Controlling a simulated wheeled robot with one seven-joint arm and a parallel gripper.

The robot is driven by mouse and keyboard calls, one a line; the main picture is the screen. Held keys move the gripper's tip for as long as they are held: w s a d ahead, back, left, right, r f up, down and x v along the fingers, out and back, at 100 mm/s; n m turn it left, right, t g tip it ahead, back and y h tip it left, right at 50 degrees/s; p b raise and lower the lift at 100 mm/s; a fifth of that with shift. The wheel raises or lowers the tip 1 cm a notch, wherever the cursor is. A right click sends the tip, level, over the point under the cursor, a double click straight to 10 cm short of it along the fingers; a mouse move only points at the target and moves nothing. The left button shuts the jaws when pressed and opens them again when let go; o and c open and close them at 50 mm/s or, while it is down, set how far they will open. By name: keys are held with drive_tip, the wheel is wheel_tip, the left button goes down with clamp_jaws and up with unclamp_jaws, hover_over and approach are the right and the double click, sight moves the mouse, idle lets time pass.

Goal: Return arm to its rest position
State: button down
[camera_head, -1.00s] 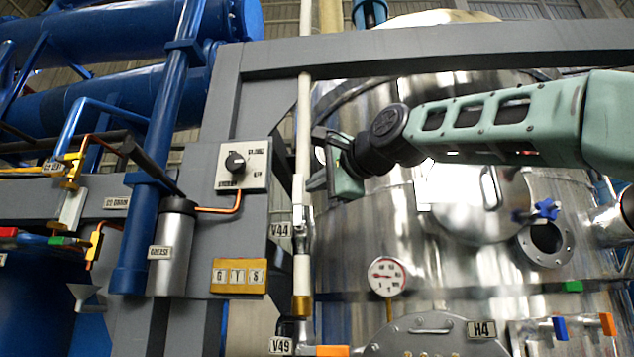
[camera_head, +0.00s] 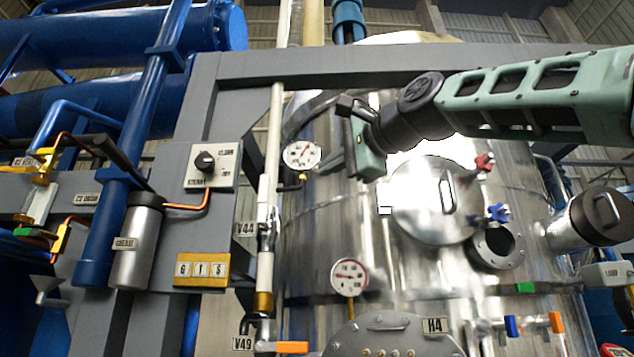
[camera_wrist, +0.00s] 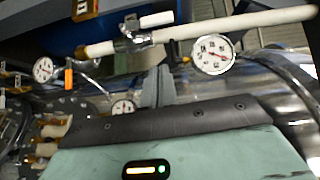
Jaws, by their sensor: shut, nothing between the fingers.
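My arm (camera_head: 540,95) reaches in from the upper right of the head view, in front of the shiny steel vessel (camera_head: 330,240). My gripper (camera_head: 332,168) is at its left end, pointing left and down near the upper pressure gauge (camera_head: 302,155). The fingers are together with nothing held. In the wrist view the gripper's fingers (camera_wrist: 158,88) stick up past the green gripper body (camera_wrist: 180,155), below a pale pipe and a gauge (camera_wrist: 212,54).
A grey overhead beam (camera_head: 400,65) runs just above my arm. A grey post with a knob panel (camera_head: 212,164) and a pale vertical pipe (camera_head: 268,200) stand left of my gripper. A round hatch (camera_head: 435,200) and valve handles are below my arm.

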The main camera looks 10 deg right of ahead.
drive_tip(key=shift+s+d, duration=0.2)
drive_tip(key=shift+s, duration=0.15)
idle(0.4)
